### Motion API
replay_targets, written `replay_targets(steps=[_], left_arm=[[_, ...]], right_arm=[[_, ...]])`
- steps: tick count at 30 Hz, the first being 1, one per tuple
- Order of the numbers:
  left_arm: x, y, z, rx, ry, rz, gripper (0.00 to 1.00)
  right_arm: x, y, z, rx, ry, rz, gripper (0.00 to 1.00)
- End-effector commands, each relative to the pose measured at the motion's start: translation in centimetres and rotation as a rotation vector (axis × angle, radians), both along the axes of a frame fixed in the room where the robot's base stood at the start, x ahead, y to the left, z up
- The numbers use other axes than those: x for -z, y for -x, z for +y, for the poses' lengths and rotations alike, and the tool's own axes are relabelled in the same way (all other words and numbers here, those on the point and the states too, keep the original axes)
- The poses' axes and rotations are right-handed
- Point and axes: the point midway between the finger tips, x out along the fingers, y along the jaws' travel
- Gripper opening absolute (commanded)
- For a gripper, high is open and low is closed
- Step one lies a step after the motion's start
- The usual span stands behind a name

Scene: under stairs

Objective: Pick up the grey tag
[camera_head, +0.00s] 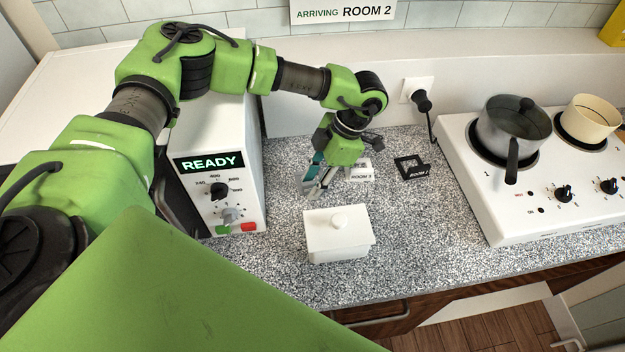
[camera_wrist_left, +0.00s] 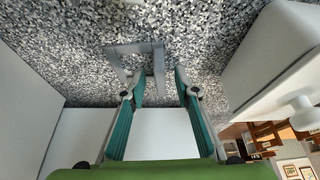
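The grey tag (camera_wrist_left: 157,62) lies on the speckled worktop in the left wrist view, just beyond my left fingertips, and shows as a flat grey open frame. In the head view I cannot make it out apart from the gripper. My left gripper (camera_head: 316,188) points down over the worktop, between the white appliance and the white lidded dish. In the left wrist view its teal-padded fingers (camera_wrist_left: 162,92) are apart, with nothing held between them. My right gripper is not in view.
A white lidded dish (camera_head: 338,240) stands close in front of the left gripper. A white tag (camera_head: 361,174) and a black tag (camera_head: 411,167) lie to its right. The appliance reading READY (camera_head: 250,170) is at left; a hob (camera_head: 477,200) with pots is at right.

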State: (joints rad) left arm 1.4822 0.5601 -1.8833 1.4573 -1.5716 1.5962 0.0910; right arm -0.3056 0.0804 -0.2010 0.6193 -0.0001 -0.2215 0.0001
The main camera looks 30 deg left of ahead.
Motion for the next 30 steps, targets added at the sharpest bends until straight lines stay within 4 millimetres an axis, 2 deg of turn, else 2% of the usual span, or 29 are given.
replay_targets(steps=[3,4,6,7,21,25,28,30], left_arm=[[0.0,0.0,0.0,0.0,0.0,0.0,0.28],[0.0,0.0,0.0,0.0,0.0,0.0,0.23],[0.0,0.0,0.0,0.0,0.0,0.0,0.05],[0.0,0.0,0.0,0.0,0.0,0.0,0.0],[-0.4,0.0,0.0,0.0,0.0,0.0,0.0],[-1.4,-0.1,0.0,0.0,0.001,-0.001,0.0],[-2.9,-0.1,-0.1,0.001,0.002,-0.002,0.0],[-3.9,0.6,-0.7,0.006,0.004,-0.002,0.0]], right_arm=[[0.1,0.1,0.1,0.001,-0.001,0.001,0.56],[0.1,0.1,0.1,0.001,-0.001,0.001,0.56],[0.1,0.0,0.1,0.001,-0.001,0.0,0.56],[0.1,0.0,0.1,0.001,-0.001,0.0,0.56],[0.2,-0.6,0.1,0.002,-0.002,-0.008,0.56],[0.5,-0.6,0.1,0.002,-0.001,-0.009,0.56],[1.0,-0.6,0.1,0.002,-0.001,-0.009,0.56],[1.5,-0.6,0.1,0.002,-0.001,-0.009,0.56]])
